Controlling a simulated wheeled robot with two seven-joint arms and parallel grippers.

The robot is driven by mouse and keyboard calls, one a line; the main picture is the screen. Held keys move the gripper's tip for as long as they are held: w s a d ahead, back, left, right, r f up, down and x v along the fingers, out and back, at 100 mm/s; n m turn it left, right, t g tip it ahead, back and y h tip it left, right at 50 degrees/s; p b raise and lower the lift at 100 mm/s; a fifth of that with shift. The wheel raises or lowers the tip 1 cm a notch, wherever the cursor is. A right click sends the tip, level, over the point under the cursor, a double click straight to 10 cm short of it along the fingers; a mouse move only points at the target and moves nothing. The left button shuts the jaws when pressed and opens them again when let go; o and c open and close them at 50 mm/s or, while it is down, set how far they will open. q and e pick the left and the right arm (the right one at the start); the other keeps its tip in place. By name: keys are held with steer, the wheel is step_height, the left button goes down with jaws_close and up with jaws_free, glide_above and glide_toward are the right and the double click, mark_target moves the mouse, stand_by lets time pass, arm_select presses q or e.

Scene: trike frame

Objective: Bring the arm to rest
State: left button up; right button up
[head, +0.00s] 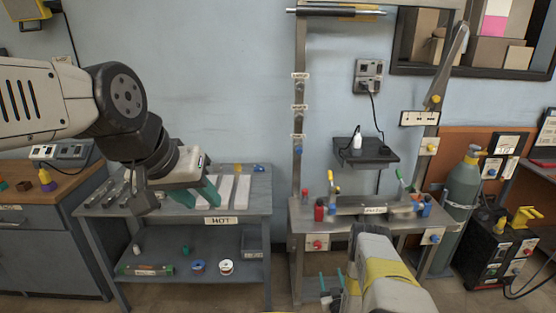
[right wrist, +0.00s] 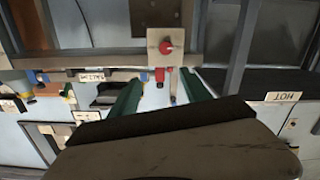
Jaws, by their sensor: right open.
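My left arm comes in from the left in the head view. Its gripper (head: 203,194), with green fingers, hangs in front of and above the table with the HOT label (head: 221,220); whether its fingers are apart is unclear. My right arm shows at the bottom centre of the head view, and its gripper (head: 331,281) is low in front of the grey workbench (head: 296,215). In the right wrist view the right gripper (right wrist: 159,78) has its two green fingers apart, with nothing held between them. A panel with a red knob (right wrist: 165,47) is seen beyond the fingertips.
The workbench carries small bottles and tools, with a metal post (head: 299,120) rising at its left. A gas cylinder (head: 464,184) and a black machine (head: 495,250) stand at the right. A wooden-topped cabinet (head: 45,240) stands at the left. Floor shows between the HOT table and workbench.

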steer(key=w+d+r+g, duration=0.1)
steer(key=w+d+r, duration=0.1)
steer(key=w+r, duration=0.65)
steer(key=w+d+r+g, duration=0.1)
steer(key=w+r, duration=0.5)
steer(key=r, duration=0.5)
step_height(320, 180, up, 20)
steer(key=s+a+m+g, duration=0.1)
steer(key=s+g, duration=0.1)
steer(key=g, duration=0.1)
steer(key=s+a+r+m+g, duration=0.1)
steer(key=s+a+r+g, duration=0.3)
steer(key=s+r, duration=1.35)
steer(key=s+a+g, duration=0.1)
steer(key=s+a, duration=0.1)
steer(key=s, duration=1)
steer(key=s+a+r+g+y, duration=0.1)
steer(key=s+a, duration=0.1)
steer(key=s, duration=1)
steer(key=shift+s+a+r+y, duration=0.15)
steer(key=shift+s+a+y, duration=0.05)
steer(key=shift+s+y, duration=0.1)
